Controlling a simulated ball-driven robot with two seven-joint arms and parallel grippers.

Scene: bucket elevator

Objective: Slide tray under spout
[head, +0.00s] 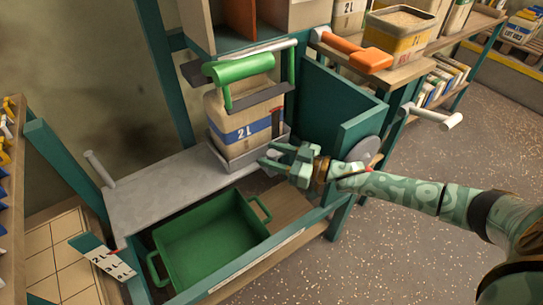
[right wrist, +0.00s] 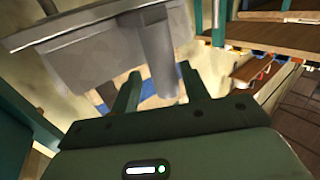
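The green tray (head: 210,240), with a loop handle at each end, lies empty in the lower bay of the machine in the head view. My right gripper (head: 276,158) is above and beyond the tray's right end, beside the base of the "2 L" bucket (head: 240,120). My left gripper is not in view. I cannot clearly pick out the spout.
A grey metal deck (head: 160,190) lies behind the tray. A wooden board (head: 290,208) shows to the tray's right, and a front rail (head: 250,265) borders the bay. A teal panel (head: 335,105) stands beside the bucket. An orange-handled tool (head: 355,50) is above it. Floor at right is clear.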

